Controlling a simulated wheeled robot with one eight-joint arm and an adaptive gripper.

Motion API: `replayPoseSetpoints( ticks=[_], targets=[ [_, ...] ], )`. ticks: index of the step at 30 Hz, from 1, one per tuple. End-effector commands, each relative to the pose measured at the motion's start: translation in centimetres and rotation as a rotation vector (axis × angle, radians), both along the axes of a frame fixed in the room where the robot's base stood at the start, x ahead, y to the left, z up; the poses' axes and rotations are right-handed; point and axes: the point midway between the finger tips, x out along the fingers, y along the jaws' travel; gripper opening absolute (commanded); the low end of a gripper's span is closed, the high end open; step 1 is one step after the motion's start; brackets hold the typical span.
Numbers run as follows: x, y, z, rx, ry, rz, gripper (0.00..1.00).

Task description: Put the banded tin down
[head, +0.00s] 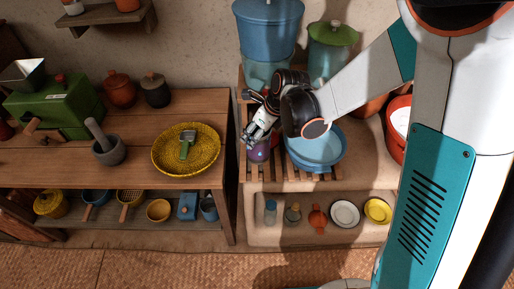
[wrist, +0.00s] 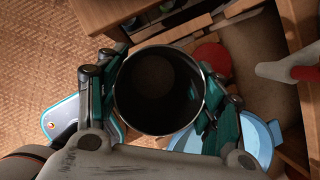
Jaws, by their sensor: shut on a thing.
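The banded tin (head: 259,152) is a purple cup-like tin at the left end of the slatted rack (head: 292,185), left of the blue basin (head: 340,157). My gripper (head: 260,133) is shut on it from above and hides its upper part. In the wrist view the tin's round open mouth (wrist: 159,90) faces the camera, dark and seemingly empty, with the teal fingers of my gripper (wrist: 158,98) on both sides. The tin looks roughly upright. I cannot tell whether its base touches the slats.
A wooden table (head: 130,160) with a yellow woven tray (head: 160,168) stands to the left, past a narrow gap. Behind the rack are a blue-lidded container (head: 268,35) and a green-lidded jar (head: 332,40). A red disc (wrist: 213,58) lies near the tin in the wrist view.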

Motion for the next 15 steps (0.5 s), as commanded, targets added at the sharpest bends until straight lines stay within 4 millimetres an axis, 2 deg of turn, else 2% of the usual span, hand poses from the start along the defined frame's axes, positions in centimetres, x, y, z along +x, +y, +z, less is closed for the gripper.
replayPoseSetpoints(
  ticks=[1,8,15],
  targets=[
    [0.0,0.0,-0.9,0.000,0.000,0.000,0.33],
    [0.0,0.0,-2.1,0.000,0.000,0.000,0.33],
    [0.0,0.0,-5.5,0.000,0.000,0.000,0.33]
  ],
)
